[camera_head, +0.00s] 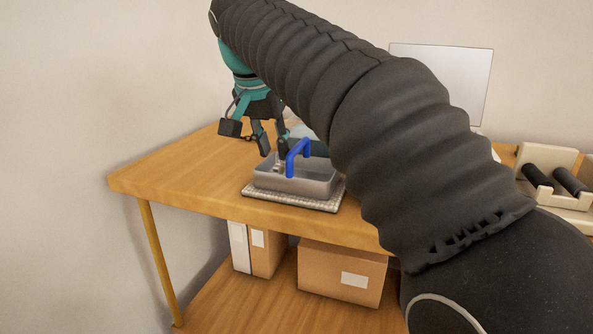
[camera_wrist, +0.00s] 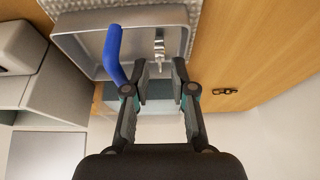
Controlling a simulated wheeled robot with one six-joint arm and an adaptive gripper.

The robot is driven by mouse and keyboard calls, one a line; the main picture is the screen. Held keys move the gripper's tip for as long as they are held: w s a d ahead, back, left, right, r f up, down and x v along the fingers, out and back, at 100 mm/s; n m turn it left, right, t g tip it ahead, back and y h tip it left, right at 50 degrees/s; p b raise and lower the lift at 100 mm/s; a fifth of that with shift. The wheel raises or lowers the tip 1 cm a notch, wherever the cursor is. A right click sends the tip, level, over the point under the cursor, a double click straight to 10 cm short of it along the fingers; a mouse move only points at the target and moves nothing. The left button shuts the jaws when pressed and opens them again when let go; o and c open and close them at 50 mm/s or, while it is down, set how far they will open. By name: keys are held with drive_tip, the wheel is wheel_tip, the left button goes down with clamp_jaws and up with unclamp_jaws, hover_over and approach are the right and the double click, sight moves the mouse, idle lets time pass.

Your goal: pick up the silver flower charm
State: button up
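A grey tray (camera_head: 310,185) stands on a light textured mat (camera_head: 294,201) on the wooden table. The tray also shows at the top of the wrist view (camera_wrist: 82,48). A small silver piece (camera_wrist: 159,46) shows in the tray in the wrist view, just beyond my fingertips. It may be the silver flower charm, but its shape is too small to make out. My gripper (camera_wrist: 163,68) is open, with nothing visible between its fingers. In the head view my gripper (camera_head: 273,151) is over the tray's left end.
A blue bent handle (camera_head: 298,158) rises at the tray, close to my fingers; it also shows in the wrist view (camera_wrist: 113,55). A small dark clasp-like item (camera_wrist: 225,91) lies on bare table. A stand with black rollers (camera_head: 553,180) is at right. Cardboard boxes (camera_head: 340,272) sit below.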

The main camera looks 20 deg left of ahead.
sight(278, 161)
drive_tip(key=shift+x, duration=2.4)
drive_tip(key=shift+w, duration=0.1)
drive_tip(key=shift+c, duration=0.3)
clamp_jaws()
drive_tip(key=shift+r, duration=0.1)
drive_tip(key=shift+r, duration=4.95)
